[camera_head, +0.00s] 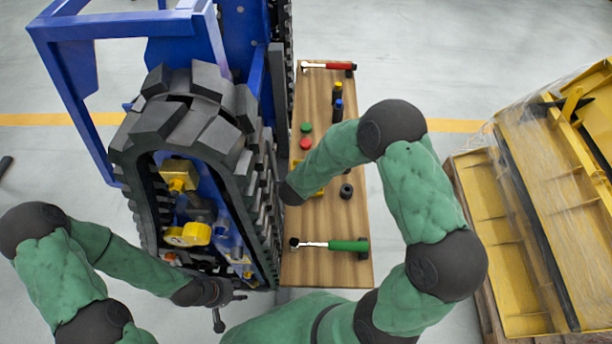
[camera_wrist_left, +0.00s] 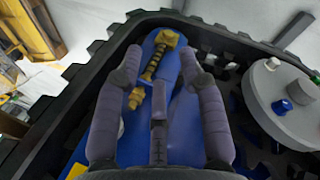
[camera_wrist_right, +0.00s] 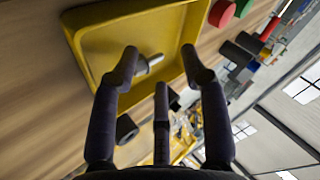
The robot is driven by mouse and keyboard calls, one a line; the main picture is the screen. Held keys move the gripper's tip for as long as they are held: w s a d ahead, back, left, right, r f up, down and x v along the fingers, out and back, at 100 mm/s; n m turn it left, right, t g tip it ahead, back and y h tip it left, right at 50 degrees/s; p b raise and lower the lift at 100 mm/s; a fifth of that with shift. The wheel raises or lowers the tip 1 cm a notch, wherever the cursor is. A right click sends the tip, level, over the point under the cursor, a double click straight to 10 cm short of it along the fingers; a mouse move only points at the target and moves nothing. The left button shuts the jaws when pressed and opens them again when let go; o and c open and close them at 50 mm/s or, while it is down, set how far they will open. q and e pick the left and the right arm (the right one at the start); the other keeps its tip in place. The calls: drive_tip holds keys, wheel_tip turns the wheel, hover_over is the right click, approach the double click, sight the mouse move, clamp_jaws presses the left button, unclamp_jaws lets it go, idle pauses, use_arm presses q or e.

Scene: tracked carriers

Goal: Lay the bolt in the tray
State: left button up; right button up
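The yellow tray (camera_wrist_right: 95,35) lies on the wooden board; in the head view only an edge of it (camera_head: 321,192) shows past my right arm. A short grey metal bolt (camera_wrist_right: 152,62) shows against the tray's floor in the right wrist view, close to the left fingertip. My right gripper (camera_wrist_right: 160,58) is over the tray with its fingers spread apart. In the head view its fingers are hidden by the arm. My left gripper (camera_head: 228,306) is beside the track's lower end, and its fingers are spread and empty in the left wrist view (camera_wrist_left: 160,62).
The tracked carrier (camera_head: 190,110) stands left; a yellow pallet load (camera_head: 540,200) stands right.

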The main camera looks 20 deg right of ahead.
drive_tip(key=v, duration=0.7)
drive_tip(key=shift+s+r, duration=0.15)
drive_tip(key=shift+r, duration=0.05)
idle(0.7)
